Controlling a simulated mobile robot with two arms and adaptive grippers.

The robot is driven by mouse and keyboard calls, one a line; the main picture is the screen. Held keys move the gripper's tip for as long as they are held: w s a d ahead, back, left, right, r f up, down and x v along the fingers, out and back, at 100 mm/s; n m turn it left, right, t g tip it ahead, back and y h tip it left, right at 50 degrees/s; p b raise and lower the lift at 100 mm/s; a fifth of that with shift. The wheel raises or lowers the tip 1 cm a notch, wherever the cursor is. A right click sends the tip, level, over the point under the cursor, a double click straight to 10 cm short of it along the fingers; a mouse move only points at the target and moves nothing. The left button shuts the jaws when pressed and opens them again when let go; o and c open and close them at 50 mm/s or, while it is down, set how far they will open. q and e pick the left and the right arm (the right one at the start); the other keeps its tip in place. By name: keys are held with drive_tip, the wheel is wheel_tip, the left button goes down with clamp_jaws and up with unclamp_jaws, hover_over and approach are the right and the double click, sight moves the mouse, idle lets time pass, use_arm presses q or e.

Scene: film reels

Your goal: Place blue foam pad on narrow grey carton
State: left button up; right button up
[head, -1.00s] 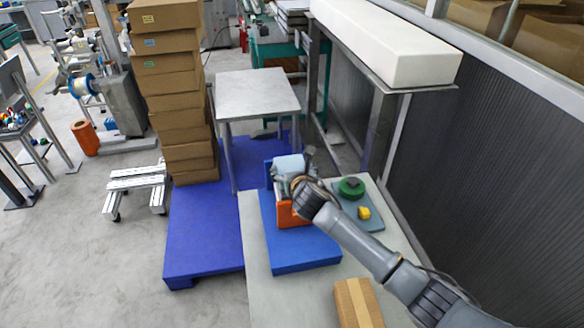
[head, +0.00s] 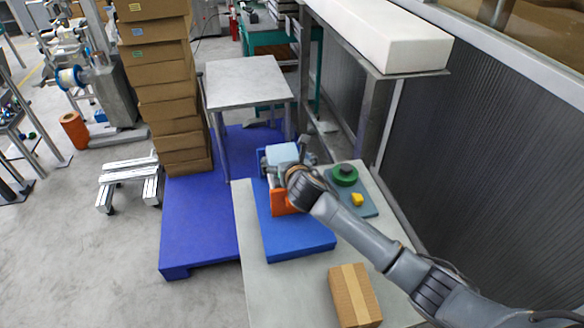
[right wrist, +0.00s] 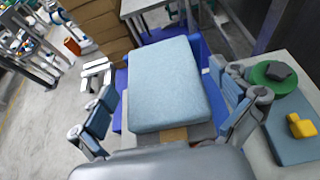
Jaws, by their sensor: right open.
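The light blue foam pad (right wrist: 168,85) fills the middle of the right wrist view. In the head view the pad (head: 282,154) shows at the far end of the work table, partly hidden by my gripper. My right gripper (right wrist: 162,82) is open, with one finger on each side of the pad and gaps showing beside it. In the head view the right gripper (head: 298,168) points at the pad. Below the pad's near edge a grey surface with a brown tape strip (right wrist: 174,135) shows, which may be the narrow grey carton. Contact between them is hidden. My left gripper is out of view.
A blue board (head: 300,244) and an orange object (head: 279,200) lie near the pad. To the right, a blue-grey mat (head: 367,207) holds a green disc (head: 344,175) and a yellow block (head: 357,199). A brown carton (head: 355,295) stands at the table's near end.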

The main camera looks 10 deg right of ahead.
drive_tip(key=v, duration=1)
drive_tip(key=shift+b, duration=0.35)
